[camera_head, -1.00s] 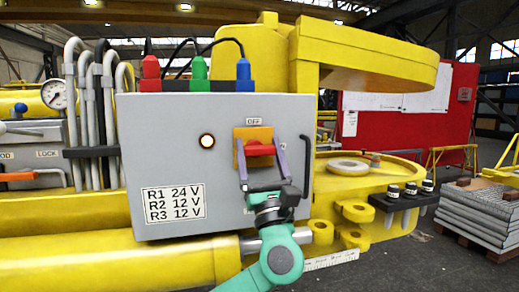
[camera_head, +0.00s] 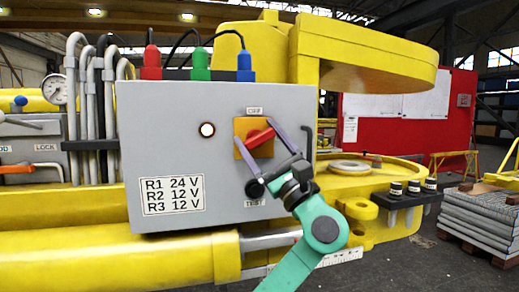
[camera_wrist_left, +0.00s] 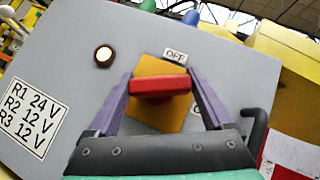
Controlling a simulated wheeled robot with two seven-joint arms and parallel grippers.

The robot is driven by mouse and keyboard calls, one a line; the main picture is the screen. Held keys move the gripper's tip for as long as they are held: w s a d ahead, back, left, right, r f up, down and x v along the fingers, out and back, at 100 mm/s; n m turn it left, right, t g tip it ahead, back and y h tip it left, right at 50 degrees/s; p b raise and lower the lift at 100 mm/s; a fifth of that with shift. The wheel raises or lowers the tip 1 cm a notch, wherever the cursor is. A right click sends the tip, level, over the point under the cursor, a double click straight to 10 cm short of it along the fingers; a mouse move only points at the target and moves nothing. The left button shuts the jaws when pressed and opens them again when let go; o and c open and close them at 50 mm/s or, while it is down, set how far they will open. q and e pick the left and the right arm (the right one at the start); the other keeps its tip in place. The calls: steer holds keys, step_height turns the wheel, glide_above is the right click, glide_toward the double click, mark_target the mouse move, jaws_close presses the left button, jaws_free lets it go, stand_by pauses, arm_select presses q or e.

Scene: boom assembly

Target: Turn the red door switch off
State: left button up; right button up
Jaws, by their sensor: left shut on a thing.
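The red door switch (camera_head: 258,138) sits on a yellow-orange plate (camera_head: 240,126) on the grey cabinet door (camera_head: 160,110). Its red handle is tilted in the head view, with its right end higher. An OFF label (camera_head: 254,111) is above the plate and a TEST label (camera_head: 254,203) below. My left gripper (camera_head: 262,139) has its purple fingers on both ends of the handle and is shut on it. In the left wrist view the red switch handle (camera_wrist_left: 160,85) lies between the two fingers. My right gripper is not in view.
A lit round lamp (camera_head: 207,130) is left of the switch. A dark door handle (camera_head: 308,150) stands close to the right of my gripper. Red, green and blue plugs with cables top the cabinet (camera_head: 197,66). Yellow machine parts lie below and right.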

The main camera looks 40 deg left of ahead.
arm_select(q)
steer(key=n+g+h, duration=0.1)
steer(key=n+g, duration=0.3)
steer(key=shift+n+b, duration=0.35)
steer(key=shift+n, duration=0.05)
steer(key=n+g+h, duration=0.1)
steer(key=n+g, duration=0.1)
steer(key=n, duration=0.1)
steer(key=shift+s+r+n+h, duration=0.1)
steer(key=shift+r+n+h, duration=0.05)
steer(key=shift+n+h, duration=0.2)
steer(key=n+g+h+p, duration=0.1)
steer(key=n+h+p, duration=0.1)
steer(key=n, duration=0.1)
steer(key=shift+r+n+g+h, duration=0.1)
steer(key=shift+n+g+h, duration=0.15)
steer(key=shift+g+h, duration=0.1)
steer(key=shift+s+a+f+n+h+p, duration=0.1)
steer(key=shift+f+n+h+p, duration=0.1)
steer(key=shift+n+h+p, duration=1)
steer(key=o, duration=1.1)
steer(key=shift+o, duration=0.2)
steer(key=w+d+b, duration=0.1)
steer(key=w+d, duration=0.1)
steer(key=d, duration=0.9)
steer(key=shift+d, duration=0.4)
